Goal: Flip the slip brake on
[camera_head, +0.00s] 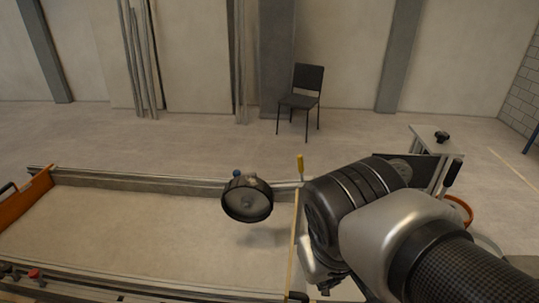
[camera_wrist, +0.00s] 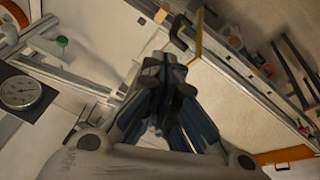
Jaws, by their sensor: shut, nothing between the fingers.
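I cannot tell for sure which part is the slip brake. In the head view a small yellow-handled lever (camera_head: 300,163) stands upright at the far edge of the sandbed (camera_head: 130,222). A black-handled lever (camera_head: 452,172) stands tilted at the right, behind my arm. In the wrist view my gripper (camera_wrist: 160,66) is shut and empty, its dark fingertips together over pale surface. A yellow bar (camera_wrist: 197,36) and a black handle (camera_wrist: 181,34) lie just beyond the fingertips; I see no contact. A green knob (camera_wrist: 62,41) is at upper left.
A round dark-rimmed thing (camera_head: 247,200) is over the bed. A white-faced dial (camera_wrist: 20,92) shows at left in the wrist view. A small table (camera_head: 436,138) stands at right, a chair (camera_head: 300,100) behind. Orange end board (camera_head: 28,203) bounds the bed's left.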

